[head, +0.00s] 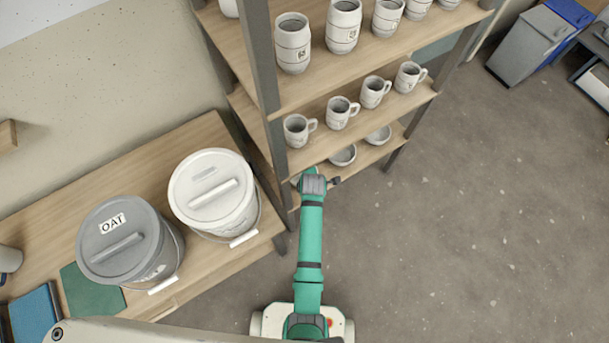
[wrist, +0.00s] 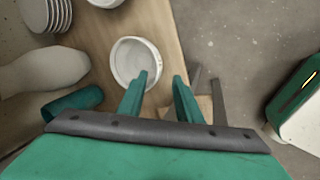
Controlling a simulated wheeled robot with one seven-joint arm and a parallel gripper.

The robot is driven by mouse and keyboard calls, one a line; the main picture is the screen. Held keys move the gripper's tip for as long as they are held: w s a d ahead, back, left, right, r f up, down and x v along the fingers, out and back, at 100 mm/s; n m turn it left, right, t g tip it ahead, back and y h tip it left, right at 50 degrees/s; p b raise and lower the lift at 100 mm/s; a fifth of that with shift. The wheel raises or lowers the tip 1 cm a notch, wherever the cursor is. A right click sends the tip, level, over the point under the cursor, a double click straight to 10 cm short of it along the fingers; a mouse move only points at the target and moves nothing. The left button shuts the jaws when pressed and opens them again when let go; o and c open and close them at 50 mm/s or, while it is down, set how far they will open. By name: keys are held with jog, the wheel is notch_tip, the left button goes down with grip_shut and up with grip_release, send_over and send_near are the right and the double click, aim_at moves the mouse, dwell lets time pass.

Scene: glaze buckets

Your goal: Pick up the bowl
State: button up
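A white bowl (wrist: 135,84) sits on the wooden shelf in the wrist view, upright and empty, its open top facing me. My gripper (wrist: 162,78) is open, its two teal fingers apart with nothing between them. The left finger overlaps the bowl's lower right rim in the picture; I cannot tell whether it touches. The right finger is clear of the bowl. In the head view two bowls stand on the lowest shelf, a nearer bowl (head: 343,156) and a farther bowl (head: 379,136). My wrist is beside the nearer one, and my fingertips are not clear there.
Mugs (head: 341,113) line the shelf above the bowls, and jars (head: 343,27) stand higher. Stacked plates (wrist: 46,14) and a pale rounded vessel (wrist: 45,72) are left in the wrist view. A white bucket (head: 213,192) and a grey bucket (head: 130,242) stand on the table.

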jog(key=shift+a+x, duration=0.15)
jog(key=shift+x, duration=2.5)
jog(key=shift+a+x, duration=0.2)
jog(key=shift+x, duration=2.5)
jog(key=shift+r, duration=0.1)
grip_shut()
